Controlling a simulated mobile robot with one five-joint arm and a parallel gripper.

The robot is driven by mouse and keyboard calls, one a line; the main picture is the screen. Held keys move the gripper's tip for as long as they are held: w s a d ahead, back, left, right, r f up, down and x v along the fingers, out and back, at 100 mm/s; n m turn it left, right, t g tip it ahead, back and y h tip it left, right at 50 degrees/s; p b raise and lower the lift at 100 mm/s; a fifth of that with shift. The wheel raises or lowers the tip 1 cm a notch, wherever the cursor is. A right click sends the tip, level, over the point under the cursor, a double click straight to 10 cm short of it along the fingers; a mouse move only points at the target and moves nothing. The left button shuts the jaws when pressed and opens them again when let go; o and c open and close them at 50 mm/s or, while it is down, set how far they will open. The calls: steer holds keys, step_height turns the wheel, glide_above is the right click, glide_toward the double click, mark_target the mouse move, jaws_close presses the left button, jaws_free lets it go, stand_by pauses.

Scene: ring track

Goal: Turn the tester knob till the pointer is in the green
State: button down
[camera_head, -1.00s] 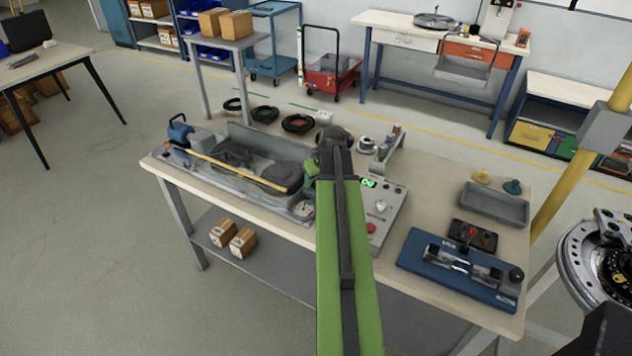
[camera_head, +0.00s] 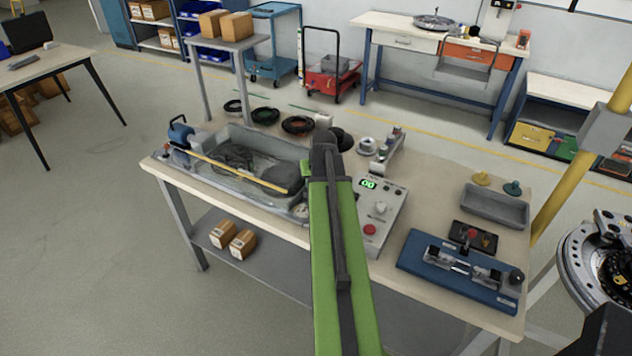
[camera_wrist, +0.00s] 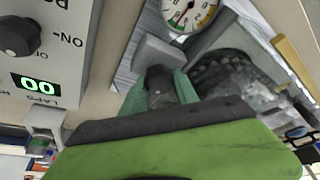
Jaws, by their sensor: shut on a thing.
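In the wrist view the green fingers of my gripper (camera_wrist: 161,92) are shut on a dark knob (camera_wrist: 158,75), one finger on each side of it. The knob sits on a grey tester panel (camera_wrist: 130,52). Above it is a round white gauge (camera_wrist: 188,14), cut by the top edge, with red, yellow and green marks. A dark pointer shows on it, but I cannot tell for sure which band it is in. In the head view my arm covers the knob, and only a sliver of the gauge (camera_head: 301,210) shows beside it.
A grey tray (camera_head: 245,140) with a yellow stick (camera_head: 230,171) lies left of my arm. A blue fixture (camera_head: 458,270) and a grey bin (camera_head: 495,206) stand right.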

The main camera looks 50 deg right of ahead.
steer(key=c, duration=0.9)
jaws_free()
steer(key=shift+a+r+p, duration=0.1)
steer(key=shift+r+p, duration=0.2)
steer(key=shift+p, duration=0.05)
steer(key=p+v, duration=0.6)
steer(key=v, duration=0.1)
steer(key=shift+s+r+p, duration=0.15)
steer(key=shift+p, duration=0.2)
